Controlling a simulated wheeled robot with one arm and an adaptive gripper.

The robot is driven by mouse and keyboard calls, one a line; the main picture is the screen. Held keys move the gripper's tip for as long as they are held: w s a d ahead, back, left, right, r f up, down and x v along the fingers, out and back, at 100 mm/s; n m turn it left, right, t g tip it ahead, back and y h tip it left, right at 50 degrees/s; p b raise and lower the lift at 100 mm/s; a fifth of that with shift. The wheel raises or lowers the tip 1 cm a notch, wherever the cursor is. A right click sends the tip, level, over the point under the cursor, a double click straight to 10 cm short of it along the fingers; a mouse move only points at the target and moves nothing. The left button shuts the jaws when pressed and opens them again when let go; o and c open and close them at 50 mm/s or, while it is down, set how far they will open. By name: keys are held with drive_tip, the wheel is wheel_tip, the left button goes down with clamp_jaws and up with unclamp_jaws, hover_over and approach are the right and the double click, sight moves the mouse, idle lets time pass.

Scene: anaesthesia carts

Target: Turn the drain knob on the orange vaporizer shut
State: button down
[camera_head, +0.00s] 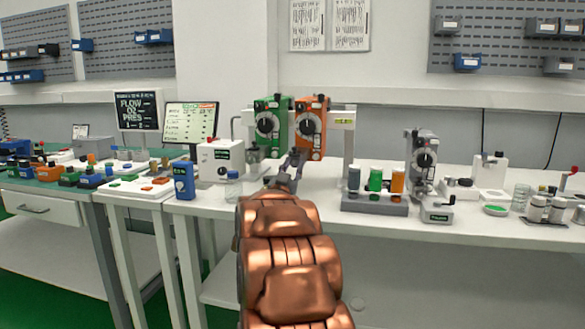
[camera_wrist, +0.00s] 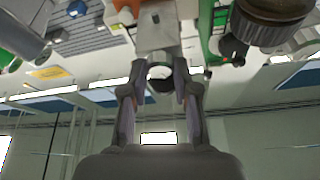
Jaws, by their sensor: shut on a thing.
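The orange vaporizer (camera_head: 311,127) hangs on the rail frame, to the right of the green vaporizer (camera_head: 268,127). It has a dark round dial on its front. My gripper (camera_head: 290,164) is at the lower left of the orange vaporizer and hides part of its lower edge. In the wrist view my gripper (camera_wrist: 160,88) has both fingers closed around a small round dark-rimmed knob (camera_wrist: 160,73), under a pale and orange body (camera_wrist: 157,28). This looks like the drain knob. How far it is turned cannot be told.
A dark round part (camera_wrist: 272,15) is close by at the upper right in the wrist view. A rack with grey, green and orange bottles (camera_head: 375,203) stands right of my arm. A clear jar (camera_head: 233,185) and a blue device (camera_head: 183,180) stand left.

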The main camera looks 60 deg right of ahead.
drive_tip(key=shift+m, duration=0.3)
drive_tip(key=c, duration=0.9)
unclamp_jaws()
drive_tip(key=shift+o, duration=0.2)
drive_tip(key=v, duration=1.2)
